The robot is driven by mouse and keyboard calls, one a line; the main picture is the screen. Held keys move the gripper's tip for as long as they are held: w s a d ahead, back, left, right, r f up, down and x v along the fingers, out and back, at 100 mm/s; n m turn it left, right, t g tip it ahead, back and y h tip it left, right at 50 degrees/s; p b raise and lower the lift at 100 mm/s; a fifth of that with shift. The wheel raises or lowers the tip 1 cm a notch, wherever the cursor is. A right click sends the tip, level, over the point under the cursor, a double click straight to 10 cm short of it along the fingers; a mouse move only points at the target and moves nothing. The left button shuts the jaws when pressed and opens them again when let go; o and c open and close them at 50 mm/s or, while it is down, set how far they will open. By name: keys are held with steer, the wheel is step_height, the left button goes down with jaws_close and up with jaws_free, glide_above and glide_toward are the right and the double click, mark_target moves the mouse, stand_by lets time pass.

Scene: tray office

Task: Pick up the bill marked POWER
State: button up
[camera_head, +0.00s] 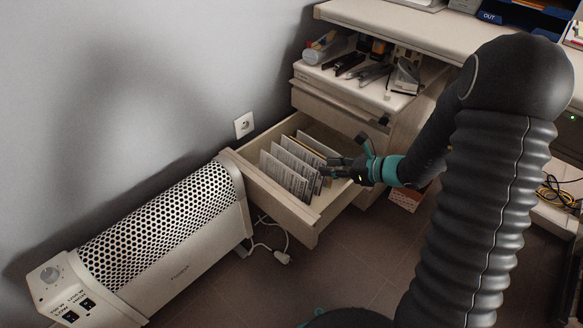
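Several upright white sheets with printed lines (285,175) stand in a row in the open drawer (297,214). Their print is too small to read, so I cannot tell which one is marked POWER. My gripper (326,168) reaches in from the right over the drawer, with its fingertips at the right ends of the sheets. Its dark fingers look spread apart, with nothing clearly held between them. I cannot tell whether they touch a sheet. The fingers partly cover the sheets' right edges.
A white perforated heater (165,225) stands close to the drawer's left side. A drawer unit with staplers (372,73) on top is behind, beside a desk (400,20). A cable with a plug (282,257) lies on the floor. The floor in front is mostly clear.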

mark_target(303, 163)
steer(key=shift+w+a+f+m+t, duration=0.3)
steer(key=shift+w+a+f+m, duration=0.3)
steer(key=shift+w+a+f, duration=0.95)
steer(key=shift+w+a+f+m+t, duration=0.3)
steer(key=shift+w+a+f+m, duration=0.3)
steer(key=shift+w+a+f, duration=0.95)
steer(key=shift+w+a+f+m+t, duration=0.3)
steer(key=shift+w+a+f+m, duration=0.3)
steer(key=shift+w+a+f, duration=0.95)
steer(key=shift+w+d+f, duration=0.15)
steer(key=shift+w+d, duration=0.3)
jaws_close()
